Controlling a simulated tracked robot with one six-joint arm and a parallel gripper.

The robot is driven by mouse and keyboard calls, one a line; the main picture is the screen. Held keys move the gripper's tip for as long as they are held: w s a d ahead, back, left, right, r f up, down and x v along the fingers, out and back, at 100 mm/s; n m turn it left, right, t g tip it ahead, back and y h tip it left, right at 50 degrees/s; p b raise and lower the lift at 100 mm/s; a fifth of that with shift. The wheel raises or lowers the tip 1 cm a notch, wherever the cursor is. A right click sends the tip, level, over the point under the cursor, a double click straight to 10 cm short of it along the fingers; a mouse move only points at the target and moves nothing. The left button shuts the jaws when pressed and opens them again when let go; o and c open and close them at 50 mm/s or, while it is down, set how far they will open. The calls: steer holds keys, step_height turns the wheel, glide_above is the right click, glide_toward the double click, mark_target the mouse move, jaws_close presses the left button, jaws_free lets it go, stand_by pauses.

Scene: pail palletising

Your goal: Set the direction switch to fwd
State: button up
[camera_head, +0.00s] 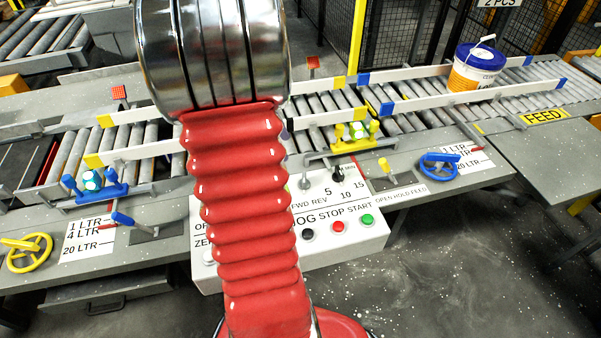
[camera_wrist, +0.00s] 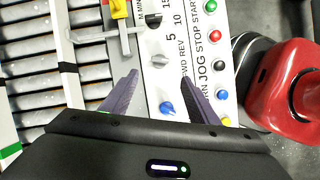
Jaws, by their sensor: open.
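The direction switch (camera_wrist: 160,62) is a small grey knob beside the printed FWD REV label on the white control panel (camera_wrist: 147,80). It also shows in the head view (camera_head: 304,183), just right of my red arm. Which way it points is too small to tell. My gripper (camera_wrist: 160,76) is open and empty in the wrist view. Its two purple fingers stand on either side of the panel's knob row, with the grey knob just beyond and between the tips. Whether they touch the panel I cannot tell. In the head view my arm hides the gripper.
A blue knob (camera_wrist: 167,108) lies between my fingers, nearer the palm. A black speed knob (camera_head: 338,173) and a bent metal lever (camera_head: 318,155) are close by. Stop (camera_head: 338,226) and start (camera_head: 367,219) buttons line the panel. A pail (camera_head: 474,68) stands on the rollers.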

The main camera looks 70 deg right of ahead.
mark_target(303, 177)
steer(key=shift+f, duration=0.1)
steer(key=x, duration=1.3)
steer(key=shift+s+f, duration=0.15)
steer(key=shift+f, duration=0.15)
steer(key=shift+c, duration=0.6)
